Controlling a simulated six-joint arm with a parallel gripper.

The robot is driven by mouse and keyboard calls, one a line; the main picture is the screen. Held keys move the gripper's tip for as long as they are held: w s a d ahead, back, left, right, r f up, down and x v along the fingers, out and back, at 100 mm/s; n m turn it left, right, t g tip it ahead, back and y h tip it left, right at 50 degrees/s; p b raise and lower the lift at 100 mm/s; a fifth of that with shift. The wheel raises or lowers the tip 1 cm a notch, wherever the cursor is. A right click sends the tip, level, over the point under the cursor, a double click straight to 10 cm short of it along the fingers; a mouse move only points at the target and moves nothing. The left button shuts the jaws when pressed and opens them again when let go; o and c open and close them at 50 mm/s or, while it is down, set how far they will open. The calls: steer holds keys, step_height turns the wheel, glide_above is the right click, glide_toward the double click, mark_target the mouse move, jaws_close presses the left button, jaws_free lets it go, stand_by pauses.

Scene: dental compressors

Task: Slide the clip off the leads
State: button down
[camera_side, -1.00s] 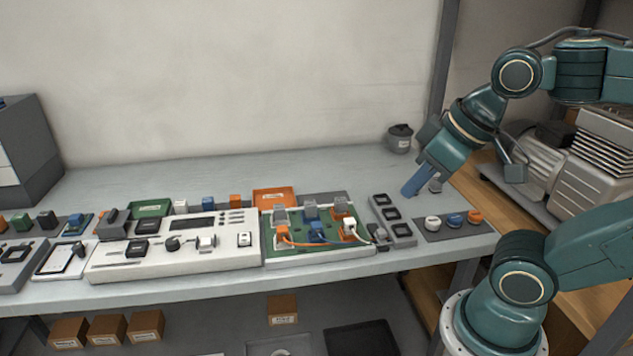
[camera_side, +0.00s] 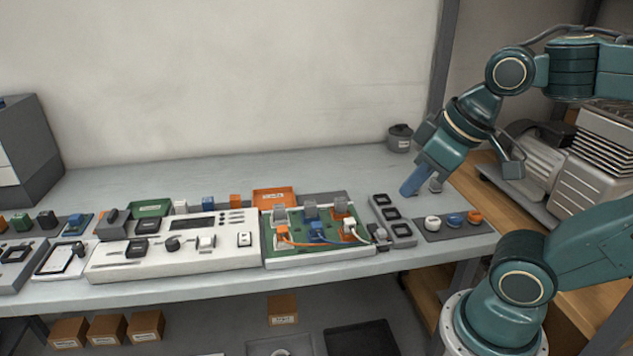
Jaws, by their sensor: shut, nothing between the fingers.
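A small dark grey clip (camera_side: 380,236) sits at the board's right edge, where the leads come together. It is too small to tell exactly how it grips them. My gripper (camera_side: 406,191), with blue fingers, is shut and empty. It is above the back of the bench, up and right of the clip and apart from it.
A grey rack with square openings (camera_side: 404,231) stands right of the clip. A strip with white, blue and orange knobs (camera_side: 430,237) lies farther right. A white console (camera_side: 180,262) stands left of the board. A dark pot (camera_side: 400,141) stands behind.

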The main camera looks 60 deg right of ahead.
steer(key=w+d+n+g, duration=0.1)
steer(key=w+n, duration=0.1)
steer(key=n, duration=0.1)
steer(key=n+g+y, duration=0.3)
steer(key=n+g, duration=0.4)
steer(key=n, duration=1.6)
glide_above(383, 243)
step_height(383, 243, down, 14)
steer(key=shift+s+a, duration=0.2)
steer(key=shift+s, duration=0.05)
steer(key=shift+f, duration=0.1)
steer(key=x, duration=0.9)
steer(key=shift+s+f, duration=0.15)
steer(key=shift+f, duration=0.3)
steer(key=shift+w+d, duration=1.35)
steer(key=shift+d, duration=0.05)
